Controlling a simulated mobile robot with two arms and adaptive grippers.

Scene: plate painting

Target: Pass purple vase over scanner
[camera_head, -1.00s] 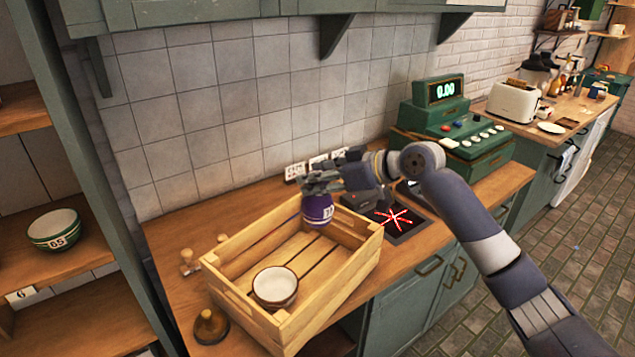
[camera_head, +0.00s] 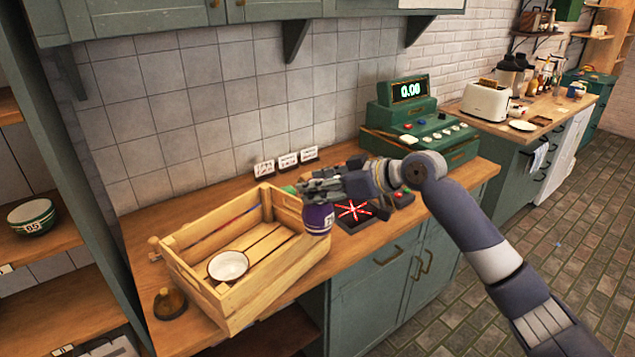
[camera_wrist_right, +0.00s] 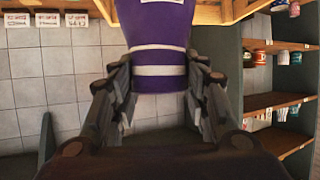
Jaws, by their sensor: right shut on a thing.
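The purple vase (camera_head: 318,220) hangs from my right gripper (camera_head: 322,188), at the right end of the wooden crate. In the right wrist view the purple vase (camera_wrist_right: 158,25), with white bands, sits between the two fingers of the right gripper (camera_wrist_right: 160,90), which is shut on it. The scanner (camera_head: 372,219), a dark plate with a red star of light, lies on the counter just right of the vase. The vase is beside the scanner in the picture. My left gripper is not in view.
A green cash register (camera_head: 412,118) showing 0.00 stands behind the scanner. Small cards (camera_head: 287,161) stand near the wall.

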